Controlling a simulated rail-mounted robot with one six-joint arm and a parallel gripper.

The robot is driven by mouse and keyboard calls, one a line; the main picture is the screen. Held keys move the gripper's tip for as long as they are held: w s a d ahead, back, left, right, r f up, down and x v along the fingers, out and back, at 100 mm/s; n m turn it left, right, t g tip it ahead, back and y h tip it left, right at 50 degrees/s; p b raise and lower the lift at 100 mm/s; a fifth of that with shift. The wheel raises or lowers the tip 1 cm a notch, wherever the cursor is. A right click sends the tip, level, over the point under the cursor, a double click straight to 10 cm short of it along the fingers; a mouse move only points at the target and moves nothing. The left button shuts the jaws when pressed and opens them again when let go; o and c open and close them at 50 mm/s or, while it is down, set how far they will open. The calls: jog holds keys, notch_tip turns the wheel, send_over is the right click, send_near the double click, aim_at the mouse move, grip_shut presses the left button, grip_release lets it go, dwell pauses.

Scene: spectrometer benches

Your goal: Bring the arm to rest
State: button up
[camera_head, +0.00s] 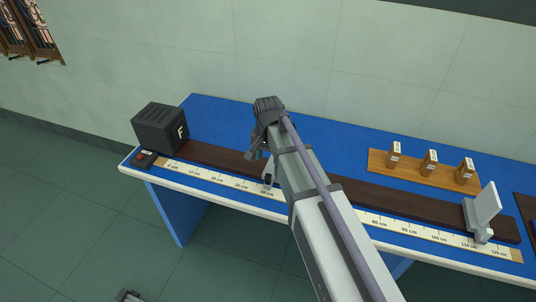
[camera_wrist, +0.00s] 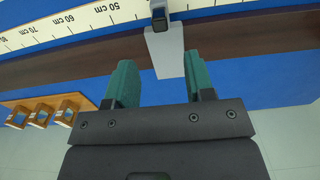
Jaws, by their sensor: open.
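My gripper (camera_wrist: 160,74) is open, with its two green fingers spread apart in the wrist view. A pale grey holder (camera_wrist: 165,52) with a dark upper part stands on the bench rail just beyond the fingertips, centred between them. I cannot tell how far the fingertips are from it. In the head view my arm reaches over the blue bench, and my gripper (camera_head: 257,150) is partly hidden by it. The holder shows in part near the 40 cm marks (camera_head: 269,172).
The dark rail (camera_head: 205,155) and ruler (camera_head: 215,182) run along the blue bench. A black box marked F (camera_head: 160,128) stands at the left end. A white screen (camera_head: 484,208) stands at the right end. A wooden rack (camera_head: 411,168) holds small wooden blocks behind the rail.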

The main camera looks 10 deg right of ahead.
jog(key=shift+n, duration=0.4)
jog(key=s+d+n, duration=0.2)
jog(key=s+d, duration=0.1)
jog(key=s, duration=0.5)
jog(key=s+d+n, duration=0.2)
jog(key=s+d, duration=0.2)
jog(key=s, duration=0.4)
jog(key=shift+s+n, duration=0.15)
jog(key=shift+n, duration=0.15)
